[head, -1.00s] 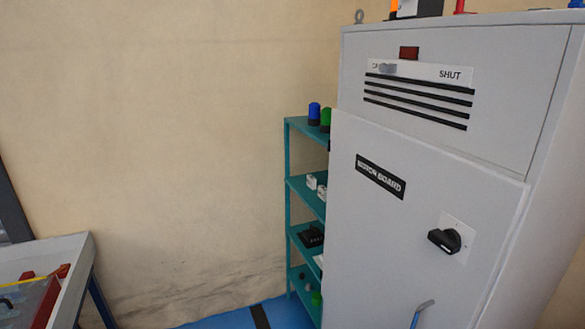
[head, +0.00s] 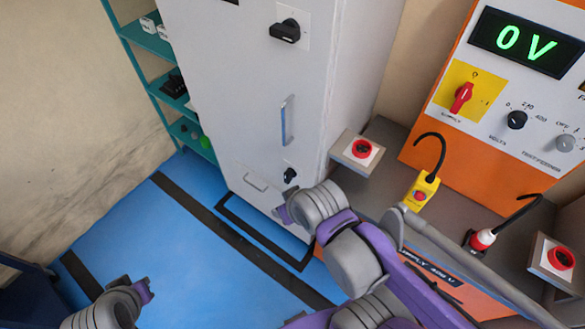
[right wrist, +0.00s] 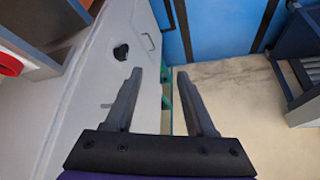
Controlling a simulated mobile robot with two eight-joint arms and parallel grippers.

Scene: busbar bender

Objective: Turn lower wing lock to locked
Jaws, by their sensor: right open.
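The lower wing lock (head: 290,175) is a small black knob low on the door of the grey cabinet (head: 225,90). In the right wrist view the lock (right wrist: 121,52) is left of the fingers, apart from them. My right gripper (right wrist: 160,72) is open with nothing between its fingers. In the head view my right gripper (head: 284,210) is just below the lock, mostly hidden by my wrist. My left gripper (head: 145,290) is at the lower left, away from the cabinet; its fingers are not clear.
A larger black rotary handle (head: 285,30) and a blue bar handle (head: 287,120) are higher on the door. A small pull handle (head: 255,182) is left of the lock. A bench with red buttons (head: 362,149) and an orange supply panel (head: 440,140) stands right. Blue floor (head: 130,235) is clear left.

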